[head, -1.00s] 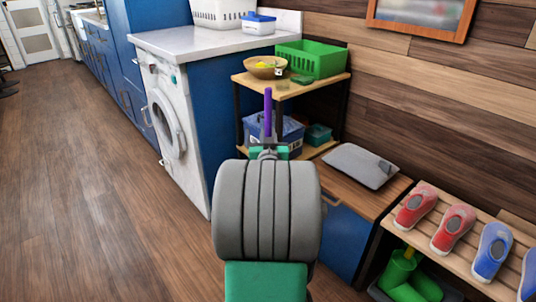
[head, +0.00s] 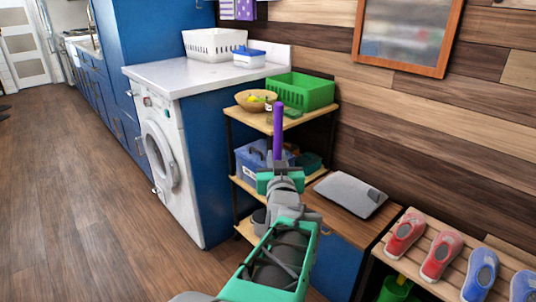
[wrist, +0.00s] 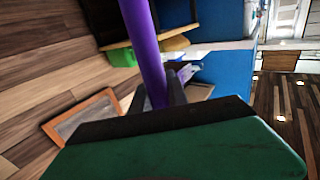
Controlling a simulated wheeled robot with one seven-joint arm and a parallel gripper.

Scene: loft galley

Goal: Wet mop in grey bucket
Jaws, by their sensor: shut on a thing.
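My gripper (head: 277,172) is in the middle of the head view, in front of the shelf unit. It is shut on a purple handle (head: 277,130), which stands roughly upright above the fingers. In the wrist view the purple handle (wrist: 146,50) runs from the top edge down between the fingers (wrist: 160,98). I cannot tell from these frames whether the handle belongs to the mop; no mop head shows. No grey bucket can be made out for sure. A grey round thing (head: 259,221) shows partly behind my arm, low on the shelf unit.
The shelf unit holds a green basket (head: 303,92), a wooden bowl (head: 254,101) and a blue box (head: 254,163). A washing machine (head: 158,160) stands left of it. A grey cushion (head: 350,194) lies on a cabinet, and a shoe rack (head: 425,267) is at right. The floor (head: 80,200) at left is clear.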

